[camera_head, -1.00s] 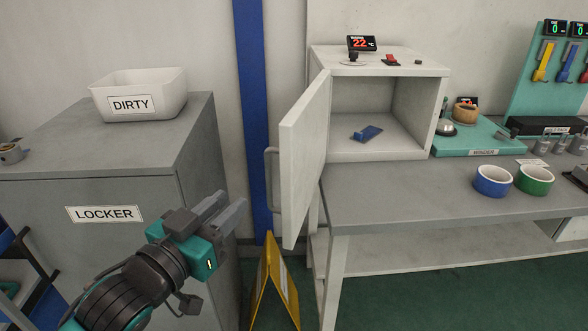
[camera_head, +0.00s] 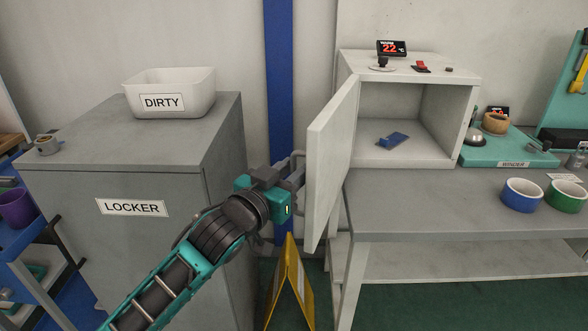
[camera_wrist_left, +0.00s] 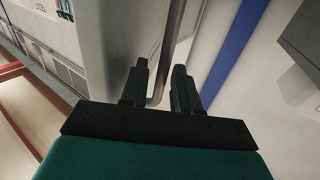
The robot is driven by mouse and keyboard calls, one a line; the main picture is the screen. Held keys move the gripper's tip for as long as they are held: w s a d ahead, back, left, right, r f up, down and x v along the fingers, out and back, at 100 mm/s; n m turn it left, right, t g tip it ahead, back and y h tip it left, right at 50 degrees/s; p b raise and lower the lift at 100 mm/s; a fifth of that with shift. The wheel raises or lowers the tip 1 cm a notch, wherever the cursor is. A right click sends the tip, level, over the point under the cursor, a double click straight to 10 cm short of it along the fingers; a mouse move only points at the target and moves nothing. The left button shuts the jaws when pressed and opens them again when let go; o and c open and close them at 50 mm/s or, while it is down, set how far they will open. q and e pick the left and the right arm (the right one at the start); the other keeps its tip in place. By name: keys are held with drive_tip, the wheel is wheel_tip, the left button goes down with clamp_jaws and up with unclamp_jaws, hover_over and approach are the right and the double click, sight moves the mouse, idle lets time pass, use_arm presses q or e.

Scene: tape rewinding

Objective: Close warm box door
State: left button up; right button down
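The warm box (camera_head: 465,125) stands on the grey bench with its door (camera_head: 332,165) swung open to the left. A small blue object (camera_head: 393,139) lies on the box floor. The door's bar handle (camera_head: 299,156) is on its outer face. My left gripper (camera_head: 294,174) is at the handle, left of the door. In the left wrist view the handle (camera_wrist_left: 172,45) runs between the two spread fingers of the gripper (camera_wrist_left: 163,82). A gap shows beside the handle, so the fingers do not look clamped. My right gripper is not in view.
A grey locker (camera_head: 130,245) with a white DIRTY bin (camera_head: 185,97) stands at the left. A yellow floor sign (camera_head: 289,285) stands below my gripper.

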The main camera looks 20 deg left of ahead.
use_arm(q)
drive_tip(key=shift+w+d, duration=0.1)
drive_tip(key=shift+w, duration=0.3)
clamp_jaws()
idle(0.4)
